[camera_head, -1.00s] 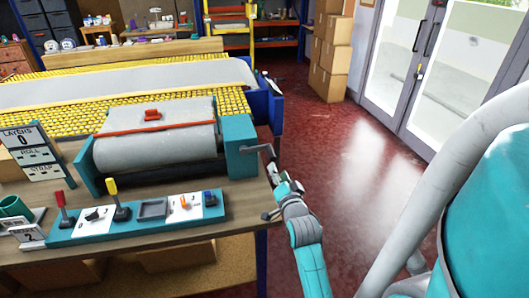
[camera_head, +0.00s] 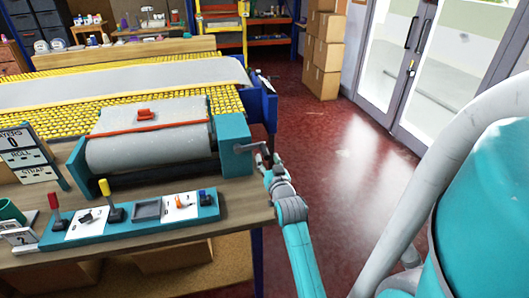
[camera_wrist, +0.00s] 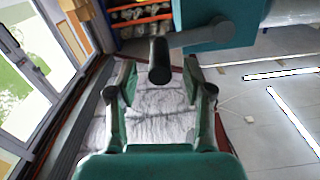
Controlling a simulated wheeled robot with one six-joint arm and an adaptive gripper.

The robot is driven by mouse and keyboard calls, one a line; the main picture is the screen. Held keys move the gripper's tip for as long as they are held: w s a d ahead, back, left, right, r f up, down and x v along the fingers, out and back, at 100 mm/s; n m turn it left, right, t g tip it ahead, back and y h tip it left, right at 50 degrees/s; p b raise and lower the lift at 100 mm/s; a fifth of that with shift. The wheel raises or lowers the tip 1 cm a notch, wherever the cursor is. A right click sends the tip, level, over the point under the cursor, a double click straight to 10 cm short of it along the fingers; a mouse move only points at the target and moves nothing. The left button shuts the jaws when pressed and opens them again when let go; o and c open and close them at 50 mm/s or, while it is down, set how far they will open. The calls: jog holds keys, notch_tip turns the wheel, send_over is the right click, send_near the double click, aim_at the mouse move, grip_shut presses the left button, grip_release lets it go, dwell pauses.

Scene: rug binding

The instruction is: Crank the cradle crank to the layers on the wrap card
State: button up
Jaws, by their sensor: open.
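The cradle crank (camera_head: 248,147) is a grey arm with a dark handle on the right end of the teal cradle (camera_head: 234,145), which carries a grey roll (camera_head: 150,147). My gripper (camera_head: 264,162) is beside the crank. In the wrist view, the dark crank handle (camera_wrist: 159,65) lies between the spread fingertips of my gripper (camera_wrist: 160,78), with gaps on both sides. The layers board (camera_head: 22,150) at left reads 0 for layers, with roll and strap rows below. A small card (camera_head: 18,237) at the bench's left appears to read 2.
A teal control panel (camera_head: 130,224) with red, yellow and blue controls lies along the bench front. A yellow roller bed (camera_head: 60,106) stands behind. Cardboard boxes (camera_head: 322,55) are stacked at the back. Red floor is clear right of the bench.

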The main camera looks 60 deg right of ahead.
aim_at(264, 151)
jog(key=shift+x, duration=2.55)
grip_shut()
